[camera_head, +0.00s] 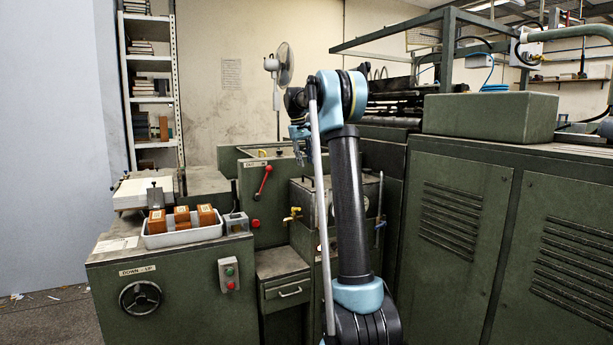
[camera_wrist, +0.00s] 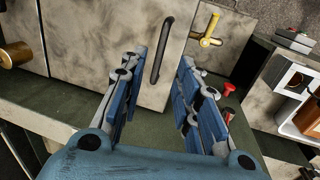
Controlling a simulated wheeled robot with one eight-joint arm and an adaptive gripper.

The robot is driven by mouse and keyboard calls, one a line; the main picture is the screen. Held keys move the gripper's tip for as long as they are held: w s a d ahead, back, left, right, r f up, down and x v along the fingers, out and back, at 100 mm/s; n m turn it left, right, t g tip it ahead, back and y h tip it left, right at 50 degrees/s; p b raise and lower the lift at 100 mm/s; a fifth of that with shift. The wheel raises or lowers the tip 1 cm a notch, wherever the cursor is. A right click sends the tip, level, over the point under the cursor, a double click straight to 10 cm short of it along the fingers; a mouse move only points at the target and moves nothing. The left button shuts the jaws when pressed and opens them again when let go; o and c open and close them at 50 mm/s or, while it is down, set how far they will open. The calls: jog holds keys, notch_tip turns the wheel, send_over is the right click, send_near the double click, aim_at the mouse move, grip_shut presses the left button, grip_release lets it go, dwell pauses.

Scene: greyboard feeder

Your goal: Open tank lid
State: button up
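The tank stands in the middle of the head view as a pale metal box (camera_head: 301,194) with a yellow tap (camera_head: 291,215) on it; my arm hides part of it. In the wrist view a pale mottled panel (camera_wrist: 85,50), seemingly the lid, carries a dark bar handle (camera_wrist: 162,52). The yellow tap (camera_wrist: 208,38) shows up and right of the handle. My gripper (camera_wrist: 160,62) is open and empty, with one finger on each side of the handle's line. It also shows above the tank in the head view (camera_head: 301,155). I cannot tell whether the fingers touch the panel.
A red lever (camera_head: 264,180) is on the green panel left of the tank. A white tray (camera_head: 183,238) with brown blocks stands on the left cabinet. A large green cabinet (camera_head: 455,215) fills the right side. A brass cylinder (camera_wrist: 16,57) shows at the wrist view's left.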

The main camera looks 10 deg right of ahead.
aim_at(307, 177)
jog(key=shift+w+d+f, duration=0.1)
jog(key=shift+d+f, duration=0.1)
jog(key=shift+f, duration=0.85)
jog(key=shift+d+f, duration=0.2)
jog(key=shift+f, duration=0.8)
jog(key=shift+w+d+f, duration=0.1)
jog(key=shift+d+f, duration=0.1)
jog(key=shift+f, duration=0.85)
jog(key=shift+c, duration=0.6)
jog(key=shift+a, duration=0.1)
grip_shut()
